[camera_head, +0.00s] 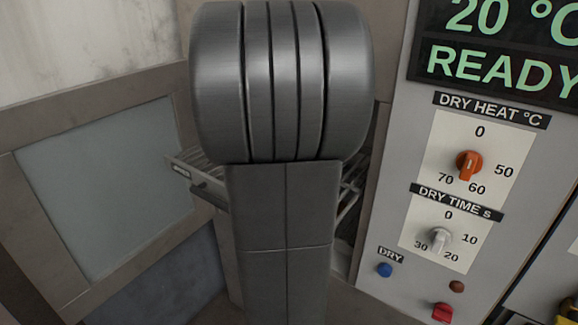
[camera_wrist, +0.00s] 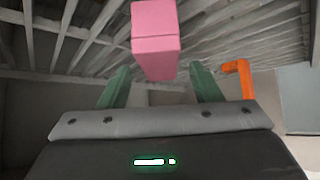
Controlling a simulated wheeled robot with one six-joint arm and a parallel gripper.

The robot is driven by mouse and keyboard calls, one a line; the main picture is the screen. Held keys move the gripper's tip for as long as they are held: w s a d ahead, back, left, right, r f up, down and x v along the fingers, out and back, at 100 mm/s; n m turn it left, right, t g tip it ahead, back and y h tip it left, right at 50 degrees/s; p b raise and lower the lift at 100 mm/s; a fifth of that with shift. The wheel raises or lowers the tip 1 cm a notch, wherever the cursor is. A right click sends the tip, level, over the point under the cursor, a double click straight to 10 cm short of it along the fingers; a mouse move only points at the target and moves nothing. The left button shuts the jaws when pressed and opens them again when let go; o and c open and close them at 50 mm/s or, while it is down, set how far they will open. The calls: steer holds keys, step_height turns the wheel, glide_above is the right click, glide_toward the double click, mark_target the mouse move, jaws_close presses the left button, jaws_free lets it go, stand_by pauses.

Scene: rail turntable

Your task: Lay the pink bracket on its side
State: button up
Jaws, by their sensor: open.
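The pink bracket (camera_wrist: 155,25) shows in the wrist view at top middle as a block with a lighter upper face and a darker lower face. In the head view my own arm covers the middle, and neither bracket nor gripper fingers are visible.
An orange angled bracket (camera_wrist: 245,80) is close beside my right finger. A slatted grey rack (camera_wrist: 60,35) spans the wrist view; its edge (camera_head: 190,165) shows behind my arm. A control panel (camera_head: 408,150) reads "READY" at right. A framed door (camera_head: 95,190) is at left.

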steer(key=v, duration=0.6)
steer(key=shift+s+r+b, duration=0.3)
steer(key=shift+w+f, duration=0.1)
steer(key=p+x, duration=0.1)
steer(key=x, duration=1)
steer(key=shift+w+f, duration=0.3)
steer(key=shift+f, duration=0.15)
steer(key=shift+r, duration=0.2)
steer(key=shift+s, duration=0.1)
